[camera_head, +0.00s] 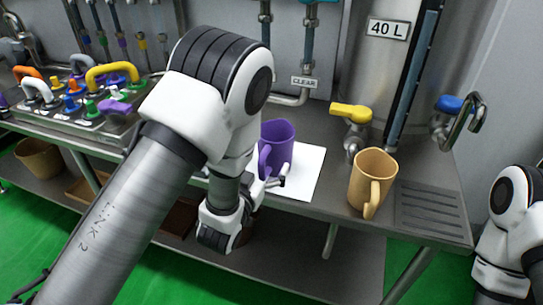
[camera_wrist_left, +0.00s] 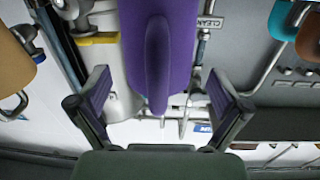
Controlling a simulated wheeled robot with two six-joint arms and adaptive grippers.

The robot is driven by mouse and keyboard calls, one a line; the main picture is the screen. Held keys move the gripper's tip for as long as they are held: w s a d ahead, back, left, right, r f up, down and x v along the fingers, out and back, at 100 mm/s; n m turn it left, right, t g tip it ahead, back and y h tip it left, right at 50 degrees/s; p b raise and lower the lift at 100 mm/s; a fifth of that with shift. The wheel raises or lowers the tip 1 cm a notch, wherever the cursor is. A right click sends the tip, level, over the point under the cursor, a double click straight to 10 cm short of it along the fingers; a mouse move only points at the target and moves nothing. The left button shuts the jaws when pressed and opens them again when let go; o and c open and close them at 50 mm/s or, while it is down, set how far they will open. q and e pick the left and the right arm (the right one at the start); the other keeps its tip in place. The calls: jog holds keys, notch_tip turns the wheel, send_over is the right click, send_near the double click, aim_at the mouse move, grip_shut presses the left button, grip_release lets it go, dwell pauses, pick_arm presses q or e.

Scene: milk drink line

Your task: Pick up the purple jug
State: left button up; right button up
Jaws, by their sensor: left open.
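The purple jug (camera_head: 277,143) stands upright on a white sheet on the metal counter, its handle toward me. My left gripper (camera_head: 270,183) is just in front of it, partly hidden by my own wrist. In the left wrist view the jug (camera_wrist_left: 180,40) fills the upper middle, with its handle running down the centre. The open fingers of my left gripper (camera_wrist_left: 158,78) stand either side of the handle, with gaps showing on both sides. My right gripper is out of view; only part of my right arm shows at the right edge.
A tan jug (camera_head: 371,180) stands right of the white sheet (camera_head: 308,172), beside a drain grate (camera_head: 431,210). A yellow-handled tap (camera_head: 351,114) and a blue-handled tap (camera_head: 450,106) stand behind. A rack of coloured handles (camera_head: 95,95) is at left.

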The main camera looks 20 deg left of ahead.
aim_at(271, 154)
pick_arm(q)
jog(key=w, duration=0.3)
jog(key=shift+w+d+f+p, duration=0.15)
jog(key=shift+w+d+p, duration=0.15)
jog(key=shift+w+d, duration=0.05)
jog(key=shift+w, duration=0.2)
jog(key=shift+s+a, duration=0.15)
grip_shut()
